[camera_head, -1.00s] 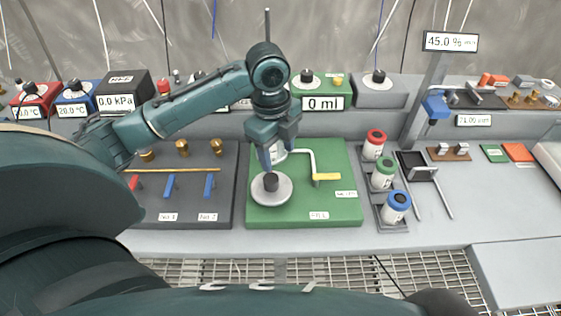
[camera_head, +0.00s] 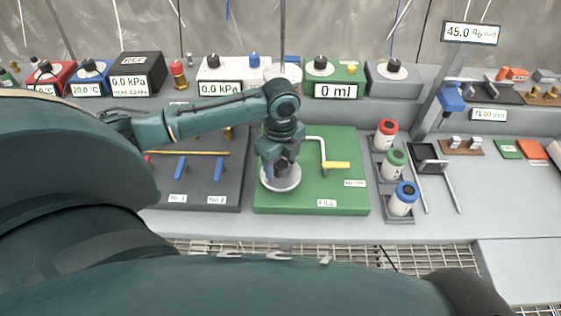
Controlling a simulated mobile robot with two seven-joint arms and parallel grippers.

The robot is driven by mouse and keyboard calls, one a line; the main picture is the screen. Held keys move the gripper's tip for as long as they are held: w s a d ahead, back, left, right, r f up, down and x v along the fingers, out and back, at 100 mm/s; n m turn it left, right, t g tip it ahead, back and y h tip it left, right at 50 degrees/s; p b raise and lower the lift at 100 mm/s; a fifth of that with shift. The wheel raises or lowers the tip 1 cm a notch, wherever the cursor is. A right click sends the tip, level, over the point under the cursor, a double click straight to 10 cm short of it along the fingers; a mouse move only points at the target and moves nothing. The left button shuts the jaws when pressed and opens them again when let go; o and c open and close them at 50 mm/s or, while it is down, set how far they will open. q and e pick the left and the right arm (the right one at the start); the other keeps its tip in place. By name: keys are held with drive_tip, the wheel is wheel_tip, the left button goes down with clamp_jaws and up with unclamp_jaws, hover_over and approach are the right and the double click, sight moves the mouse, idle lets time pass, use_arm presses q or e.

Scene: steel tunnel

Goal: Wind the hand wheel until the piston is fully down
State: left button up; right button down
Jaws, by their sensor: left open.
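A green base marked FILL (camera_head: 330,195) stands on the bench in the middle. On it lies a pale round wheel with a dark knob (camera_head: 286,186). My left gripper (camera_head: 280,168) points down over the wheel, its open fingers around or just above the knob; I cannot tell whether they touch it. A white bent pipe with a yellow lever (camera_head: 335,165) stands to its right. A display behind reads 0 ml (camera_head: 337,91). I cannot make out the piston; my arm hides the base behind the wheel. My right gripper is not in view.
A dark base with blue levers (camera_head: 205,190) lies to the left. A rack with red-, green- and blue-capped bottles (camera_head: 402,199) stands to the right. Boxes with dials and displays line the back. A metal grating (camera_head: 430,258) lies in front of the bench.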

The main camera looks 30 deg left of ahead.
use_arm(q)
drive_tip(key=shift+f, duration=0.2)
drive_tip(key=c, duration=1)
drive_tip(key=shift+o, duration=0.2)
